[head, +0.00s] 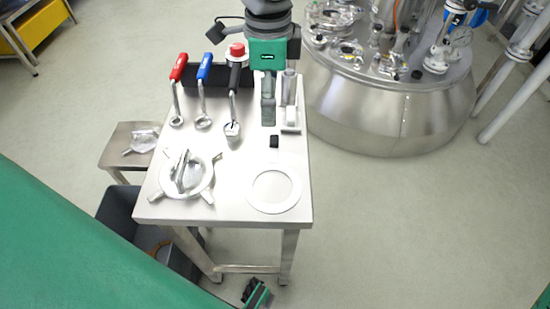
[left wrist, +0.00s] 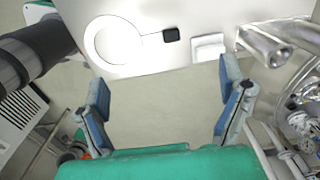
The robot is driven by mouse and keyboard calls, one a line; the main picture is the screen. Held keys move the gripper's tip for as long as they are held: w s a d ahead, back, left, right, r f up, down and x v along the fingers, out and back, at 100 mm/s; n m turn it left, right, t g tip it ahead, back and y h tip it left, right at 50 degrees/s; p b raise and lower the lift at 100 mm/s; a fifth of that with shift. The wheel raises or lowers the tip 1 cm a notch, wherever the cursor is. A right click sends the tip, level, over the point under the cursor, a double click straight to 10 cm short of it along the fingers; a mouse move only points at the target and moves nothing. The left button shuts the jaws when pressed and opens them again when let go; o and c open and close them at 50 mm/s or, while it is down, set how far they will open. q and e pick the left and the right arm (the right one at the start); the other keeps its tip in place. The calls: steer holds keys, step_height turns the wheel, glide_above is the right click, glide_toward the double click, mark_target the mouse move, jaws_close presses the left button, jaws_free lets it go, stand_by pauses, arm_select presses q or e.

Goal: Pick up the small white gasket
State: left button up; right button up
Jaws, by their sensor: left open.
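The white gasket (head: 273,190) is a thin flat ring lying at the front right corner of the steel table (head: 235,210). It also shows as a pale ring at the top left of the left wrist view (left wrist: 92,40). My left gripper (left wrist: 163,85) is open in the left wrist view. Its blue-grey fingers are wide apart, with only floor showing between them, and they hold nothing. In that view the gasket lies beyond the fingers, up and to the left, apart from them.
A three-armed metal clamp (head: 187,176) lies left of the gasket. A small black block (head: 274,141) lies behind it. Red-handled (head: 178,67) and blue-handled (head: 204,68) tools stand farther back. A large steel vessel (head: 370,110) is right of the table. A grey bin (head: 118,212) is at lower left.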

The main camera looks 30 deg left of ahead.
arm_select(q)
steer(key=b, duration=0.1)
glide_toward(274, 152)
steer(key=f, duration=0.1)
steer(key=f+b, duration=0.1)
steer(key=f, duration=0.1)
steer(key=shift+w+a, duration=0.1)
steer(key=shift+a, duration=0.2)
steer(key=shift+a+f+b, duration=0.25)
steer(key=shift+f+b, duration=0.05)
steer(key=shift+f, duration=0.05)
steer(key=f+b, duration=0.1)
steer(key=f, duration=0.1)
steer(key=d+f+b, duration=0.1)
steer(key=f, duration=0.1)
steer(key=shift+d+f, duration=0.2)
steer(key=shift+f, duration=0.1)
steer(key=shift+a, duration=0.4)
steer(key=c, duration=0.6)
steer(key=shift+f, duration=0.15)
steer(key=c, duration=0.6)
steer(key=shift+d, duration=0.15)
steer(key=shift+c, duration=0.5)
arm_select(e)
steer(key=f, duration=0.5)
steer(key=shift+s+d, duration=0.1)
steer(key=shift+d, duration=0.2)
